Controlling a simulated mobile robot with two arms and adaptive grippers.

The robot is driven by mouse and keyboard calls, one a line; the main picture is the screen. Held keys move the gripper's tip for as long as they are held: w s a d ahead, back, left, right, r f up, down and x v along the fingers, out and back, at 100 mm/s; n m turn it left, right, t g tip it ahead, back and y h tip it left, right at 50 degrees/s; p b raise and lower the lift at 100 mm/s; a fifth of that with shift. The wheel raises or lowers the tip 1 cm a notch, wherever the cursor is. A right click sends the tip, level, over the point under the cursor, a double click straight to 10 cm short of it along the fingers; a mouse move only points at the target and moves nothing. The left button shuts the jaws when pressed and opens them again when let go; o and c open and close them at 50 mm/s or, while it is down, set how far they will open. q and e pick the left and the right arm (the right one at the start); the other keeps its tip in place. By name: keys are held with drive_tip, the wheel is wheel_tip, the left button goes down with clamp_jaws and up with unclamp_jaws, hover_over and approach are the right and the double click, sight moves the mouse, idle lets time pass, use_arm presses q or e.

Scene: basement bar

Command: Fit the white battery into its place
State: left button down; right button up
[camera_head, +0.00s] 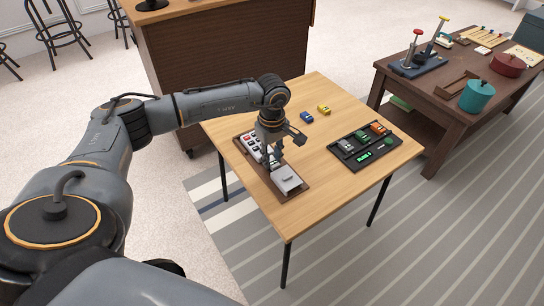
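A black tray (336,154) with a lit green display lies on the right part of the wooden table. A small whitish block (348,146) sits in it, beside a green block (362,135) and an orange block (378,129); I cannot tell for sure whether the whitish one is the white battery. My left gripper (273,163) points down over a brown board (296,197) at the table's left. A pale grey box (287,180) on that board is just in front of the fingers. The fingers are too small to read, and contact is unclear. My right gripper is not in view.
A grey device with light and red keys (250,143) lies on the brown board, partly hidden by my gripper. Blue (306,117) and yellow (323,110) blocks lie at the table's back. The table's front middle is clear. A dark side table (430,140) holds a teal pot (477,97).

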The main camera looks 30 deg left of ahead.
use_arm(q)
drive_tip(key=c, duration=1.1)
unclamp_jaws()
drive_tip(key=shift+o, duration=0.2)
wheel_tip(320, 180, up, 12)
